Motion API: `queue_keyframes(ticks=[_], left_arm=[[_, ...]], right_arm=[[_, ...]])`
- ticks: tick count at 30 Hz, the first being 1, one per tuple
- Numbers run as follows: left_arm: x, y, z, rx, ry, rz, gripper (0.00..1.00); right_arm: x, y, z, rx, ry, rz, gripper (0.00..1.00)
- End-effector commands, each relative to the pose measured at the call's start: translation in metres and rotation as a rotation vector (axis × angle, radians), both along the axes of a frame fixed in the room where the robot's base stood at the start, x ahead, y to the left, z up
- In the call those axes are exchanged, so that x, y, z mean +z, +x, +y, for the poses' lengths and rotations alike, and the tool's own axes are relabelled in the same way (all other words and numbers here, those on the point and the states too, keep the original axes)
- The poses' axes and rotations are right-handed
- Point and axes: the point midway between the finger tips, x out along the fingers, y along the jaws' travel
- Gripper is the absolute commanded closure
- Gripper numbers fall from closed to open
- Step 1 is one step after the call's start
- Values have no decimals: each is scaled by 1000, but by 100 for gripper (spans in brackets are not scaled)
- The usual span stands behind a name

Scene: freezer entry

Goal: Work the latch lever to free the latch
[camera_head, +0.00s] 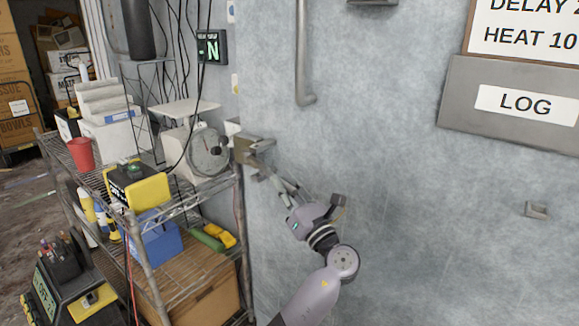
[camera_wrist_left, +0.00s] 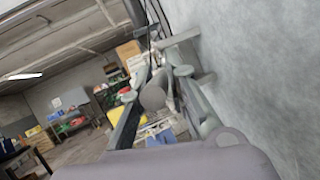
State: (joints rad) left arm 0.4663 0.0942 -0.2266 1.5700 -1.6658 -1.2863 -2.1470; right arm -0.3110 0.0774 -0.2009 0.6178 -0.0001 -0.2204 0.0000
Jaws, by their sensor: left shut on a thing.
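The metal latch (camera_head: 247,148) is mounted at the left edge of the grey freezer wall, beside the shelf. It also shows in the wrist view (camera_wrist_left: 182,42) at the fingertips. My left gripper (camera_head: 266,172) reaches up to it from the lower right and is shut on the latch lever. My right gripper is not in view.
A wire shelf (camera_head: 188,212) stands close left of the latch, with a dial scale (camera_head: 208,152), a yellow-black device (camera_head: 140,188) and a red cup (camera_head: 81,153). A vertical handle bar (camera_head: 303,50) is above. The wall (camera_head: 420,220) to the right is mostly clear.

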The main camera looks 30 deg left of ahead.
Motion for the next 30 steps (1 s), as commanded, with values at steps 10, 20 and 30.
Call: queue_keyframes(ticks=[10, 20, 30], left_arm=[[3, -27, 13, -138, 2, -3, 100], [2, -28, 14, -141, 0, -5, 100], [2, -28, 13, -141, 0, -5, 65]], right_arm=[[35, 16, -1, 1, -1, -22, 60], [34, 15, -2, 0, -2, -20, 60], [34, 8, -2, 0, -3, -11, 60]])
